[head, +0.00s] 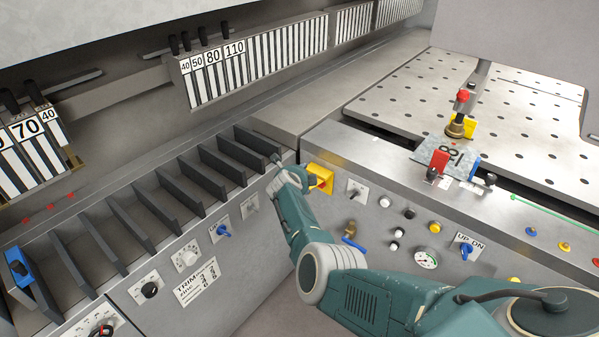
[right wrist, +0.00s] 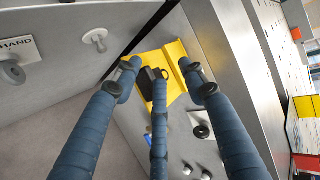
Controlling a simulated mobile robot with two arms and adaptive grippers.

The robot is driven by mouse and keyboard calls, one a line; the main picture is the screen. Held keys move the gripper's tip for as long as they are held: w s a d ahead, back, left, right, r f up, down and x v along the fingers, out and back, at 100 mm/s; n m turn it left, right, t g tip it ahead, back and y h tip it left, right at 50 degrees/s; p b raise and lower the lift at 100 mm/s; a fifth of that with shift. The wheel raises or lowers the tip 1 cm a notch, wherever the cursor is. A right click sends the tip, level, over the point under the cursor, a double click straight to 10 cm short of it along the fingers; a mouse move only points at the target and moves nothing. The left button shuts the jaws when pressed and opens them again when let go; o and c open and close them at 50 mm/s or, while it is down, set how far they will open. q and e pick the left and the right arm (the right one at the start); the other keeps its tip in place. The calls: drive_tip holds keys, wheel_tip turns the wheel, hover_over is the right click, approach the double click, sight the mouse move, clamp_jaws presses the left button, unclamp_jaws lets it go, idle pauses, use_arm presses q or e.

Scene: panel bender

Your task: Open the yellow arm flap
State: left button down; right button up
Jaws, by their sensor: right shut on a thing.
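The yellow arm flap (head: 320,178) is on the sloped front panel in the head view, right of the slotted rack. Its yellow plate and a raised yellow edge also show in the right wrist view (right wrist: 176,55), with a black part at its middle. My right gripper (head: 284,172) is at the flap's left side in the head view. In the right wrist view its blue-grey fingers (right wrist: 165,75) are around the flap, shut on it. The fingers partly hide the flap, and the exact contact is hard to see. My left gripper is out of view.
The slotted rack (head: 160,202) lies left of the gripper. Knobs and buttons, including a blue-handled valve (head: 353,241) and a gauge (head: 425,260), sit on the panel close to my right arm. A perforated table (head: 420,90) lies behind at the right.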

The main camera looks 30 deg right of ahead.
drive_tip(key=shift+s+d+r, duration=0.1)
drive_tip(key=shift+s+d, duration=0.05)
wheel_tip(320, 180, up, 10)
drive_tip(key=shift+w, duration=0.2)
drive_tip(key=shift+o, duration=0.4)
